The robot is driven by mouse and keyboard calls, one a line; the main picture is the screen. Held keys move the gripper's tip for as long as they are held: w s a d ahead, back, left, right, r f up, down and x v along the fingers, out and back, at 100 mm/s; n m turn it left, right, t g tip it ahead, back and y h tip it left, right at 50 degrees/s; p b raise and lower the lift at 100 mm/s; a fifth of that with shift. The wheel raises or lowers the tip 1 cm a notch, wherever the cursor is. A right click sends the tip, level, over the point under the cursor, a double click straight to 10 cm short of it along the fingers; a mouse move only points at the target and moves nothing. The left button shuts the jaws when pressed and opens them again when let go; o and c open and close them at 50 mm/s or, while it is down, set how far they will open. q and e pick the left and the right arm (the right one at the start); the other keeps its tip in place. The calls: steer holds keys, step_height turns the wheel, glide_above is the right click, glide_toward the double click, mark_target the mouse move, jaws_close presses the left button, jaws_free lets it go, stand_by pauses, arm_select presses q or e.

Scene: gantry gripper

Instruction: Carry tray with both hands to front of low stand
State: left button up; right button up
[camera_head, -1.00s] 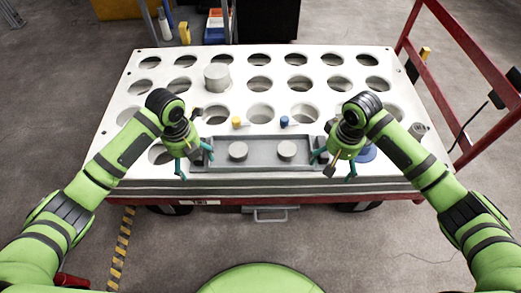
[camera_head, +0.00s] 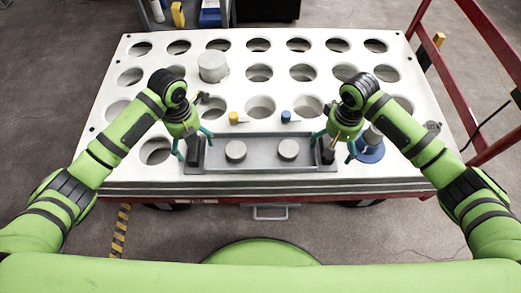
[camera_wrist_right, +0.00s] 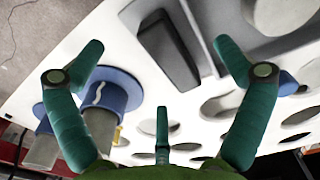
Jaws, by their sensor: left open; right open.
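The grey tray (camera_head: 262,165) lies on the near edge of the white perforated table, with two grey cylinders, a left one (camera_head: 236,150) and a right one (camera_head: 288,149), in it. It has a dark upright handle at each end. My left gripper (camera_head: 192,146) is open at the left handle. My right gripper (camera_head: 333,146) is open at the right handle. In the right wrist view the dark handle (camera_wrist_right: 168,45) stands between the spread fingers, with a gap visible at each side. I cannot tell which thing is the low stand.
A blue round base (camera_head: 370,153) with a grey cylinder stands right of the tray. A large grey cylinder (camera_head: 213,67) stands farther back. A yellow piece (camera_head: 234,117) and a blue piece (camera_head: 286,117) sit behind the tray. A red rail (camera_head: 480,60) is at the right.

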mark_target(194, 146)
arm_select(q)
steer(key=shift+f, duration=1.9)
arm_select(e)
steer(key=shift+f, duration=1.9)
